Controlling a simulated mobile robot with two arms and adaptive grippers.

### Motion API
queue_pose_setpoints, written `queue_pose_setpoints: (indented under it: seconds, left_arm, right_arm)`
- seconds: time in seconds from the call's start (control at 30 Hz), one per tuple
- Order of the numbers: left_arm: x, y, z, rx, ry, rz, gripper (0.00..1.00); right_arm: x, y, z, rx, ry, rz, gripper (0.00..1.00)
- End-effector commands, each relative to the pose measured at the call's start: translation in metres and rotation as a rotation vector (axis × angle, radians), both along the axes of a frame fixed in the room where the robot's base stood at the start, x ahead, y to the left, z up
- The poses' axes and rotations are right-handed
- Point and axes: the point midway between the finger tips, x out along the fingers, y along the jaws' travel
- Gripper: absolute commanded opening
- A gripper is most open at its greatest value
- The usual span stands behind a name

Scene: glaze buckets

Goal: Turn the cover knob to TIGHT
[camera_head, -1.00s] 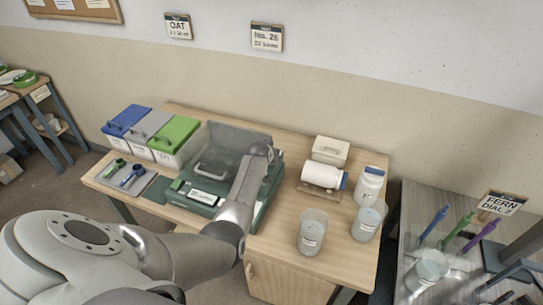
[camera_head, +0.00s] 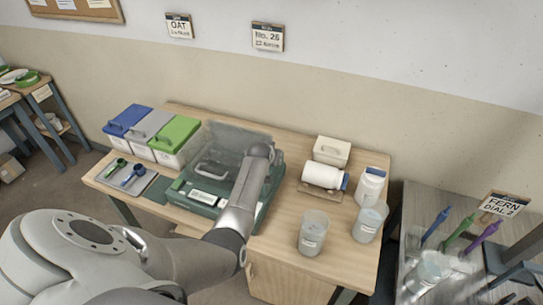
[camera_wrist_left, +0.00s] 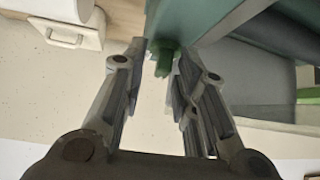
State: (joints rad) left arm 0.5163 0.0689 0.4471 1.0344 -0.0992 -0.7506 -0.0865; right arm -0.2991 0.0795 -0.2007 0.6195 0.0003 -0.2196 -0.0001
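A dark green machine (camera_head: 185,193) with a clear grey cover (camera_head: 235,139) stands on the wooden table in the head view. My left arm reaches over its right side and hides part of it; the left gripper itself is hidden there. In the left wrist view, my left gripper (camera_wrist_left: 162,58) has its two fingers apart. A small green knob (camera_wrist_left: 163,66) on the green machine body (camera_wrist_left: 205,18) is between the fingertips, and I cannot tell whether they touch it. No knob marking is legible.
Blue, grey and green lidded bins (camera_head: 176,132) stand to the left of the machine. A white jar (camera_head: 369,185), a lying white bottle (camera_head: 323,175) and clear cups (camera_head: 313,234) stand to its right. A grey table (camera_head: 400,285) is at the far right.

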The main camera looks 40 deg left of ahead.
Motion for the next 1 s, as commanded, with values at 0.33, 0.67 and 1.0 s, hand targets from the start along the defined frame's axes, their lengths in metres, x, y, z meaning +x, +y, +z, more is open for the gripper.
queue_pose_setpoints:
  seconds: [0.33, 0.67, 1.0]
  left_arm:
    - [-0.023, -0.007, 0.027, 0.007, -0.004, 0.003, 0.34]
    - [-0.039, -0.018, 0.046, 0.004, -0.003, -0.001, 0.34]
    - [-0.042, -0.02, 0.049, 0.002, -0.001, -0.003, 0.34]
  right_arm:
    - [-0.001, -0.001, 0.0, -0.001, 0.001, 0.0, 0.0]
    - [-0.001, -0.001, 0.0, -0.001, 0.001, 0.0, 0.0]
    - [-0.001, -0.001, 0.0, -0.001, 0.001, 0.0, 0.0]
